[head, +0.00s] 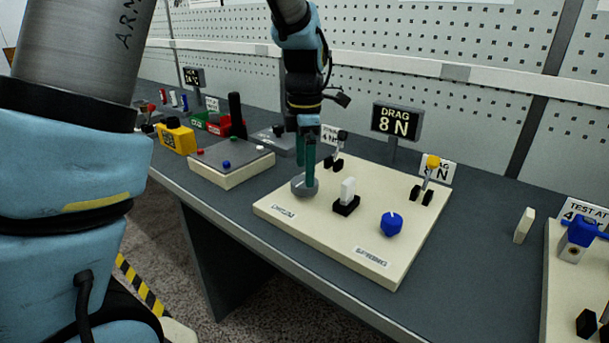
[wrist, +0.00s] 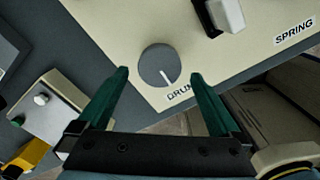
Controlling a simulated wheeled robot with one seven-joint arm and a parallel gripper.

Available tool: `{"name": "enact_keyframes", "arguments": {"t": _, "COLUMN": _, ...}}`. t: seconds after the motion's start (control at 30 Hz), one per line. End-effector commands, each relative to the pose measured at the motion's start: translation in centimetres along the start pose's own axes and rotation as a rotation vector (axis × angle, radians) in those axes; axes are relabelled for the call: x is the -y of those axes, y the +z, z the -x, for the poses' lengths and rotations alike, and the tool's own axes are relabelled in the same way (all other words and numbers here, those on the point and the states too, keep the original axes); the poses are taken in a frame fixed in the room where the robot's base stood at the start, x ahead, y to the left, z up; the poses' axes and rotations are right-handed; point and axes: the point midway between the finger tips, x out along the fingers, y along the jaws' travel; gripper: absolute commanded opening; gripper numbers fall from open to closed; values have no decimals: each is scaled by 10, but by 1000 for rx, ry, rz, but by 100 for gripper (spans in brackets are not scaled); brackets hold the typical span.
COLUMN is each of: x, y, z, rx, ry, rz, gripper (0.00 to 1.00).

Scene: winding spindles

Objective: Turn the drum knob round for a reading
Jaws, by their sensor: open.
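The drum knob (wrist: 157,64) is a round grey knob with a white pointer line, on the cream panel (head: 275,205) beside the "DRUM" label (wrist: 180,92). Its pointer aims towards the label in the wrist view. In the head view the knob (head: 300,191) is partly hidden by my green fingers. My gripper (head: 307,184) points down at it. In the wrist view my gripper (wrist: 158,72) is open, with the knob showing between the fingertips. I cannot tell how far the tips are above the panel. A display (head: 396,120) behind reads "DRAG 8 N".
The same panel carries a white switch (head: 348,190), a blue knob (head: 391,223) by the spring label, a yellow-topped lever (head: 432,163) and a dark-topped lever (head: 342,136). A low box (head: 232,165) stands to the left. Another panel (head: 560,290) is at the right.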

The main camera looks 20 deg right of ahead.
Motion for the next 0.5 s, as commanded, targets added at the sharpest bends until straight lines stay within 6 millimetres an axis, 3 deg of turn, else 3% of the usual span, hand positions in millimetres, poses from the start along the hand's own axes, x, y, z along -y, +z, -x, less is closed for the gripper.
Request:
{"name": "enact_keyframes", "arguments": {"t": 0.2, "x": 0, "y": -1, "z": -26, "rx": -2, "ry": -2, "rz": 2, "gripper": 100}}
{"name": "enact_keyframes", "arguments": {"t": 0.5, "x": 0, "y": -1, "z": -33, "rx": 0, "ry": 0, "rz": 1, "gripper": 100}}
